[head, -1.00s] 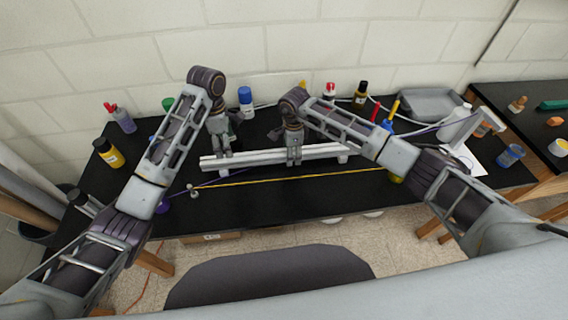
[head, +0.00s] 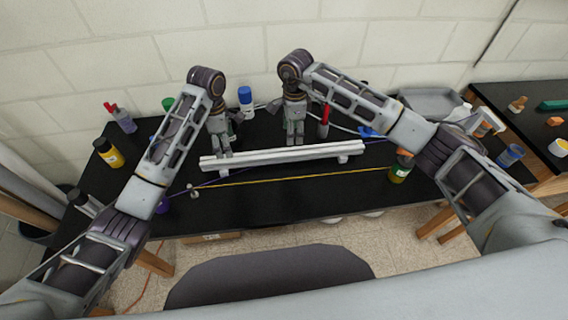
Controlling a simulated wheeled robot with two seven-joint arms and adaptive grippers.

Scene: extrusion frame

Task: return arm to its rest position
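A pale aluminium extrusion frame (head: 270,157) lies across the middle of the black table. My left gripper (head: 222,152) points down at the frame's left part, at or just behind the rail; contact is unclear. My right gripper (head: 295,142) points down near the middle of the rail, appearing just above or behind it. Its arm is bent, with the wrist raised over the back of the table. The fingers of both grippers are too small to tell whether they are open or shut.
A yellow line (head: 300,178) runs along the table in front of the frame. A yellow bottle (head: 109,152) and a blue-capped bottle (head: 246,102) stand left and back. A green bottle (head: 400,170) stands by my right arm. A grey tray (head: 430,99) lies at the back right.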

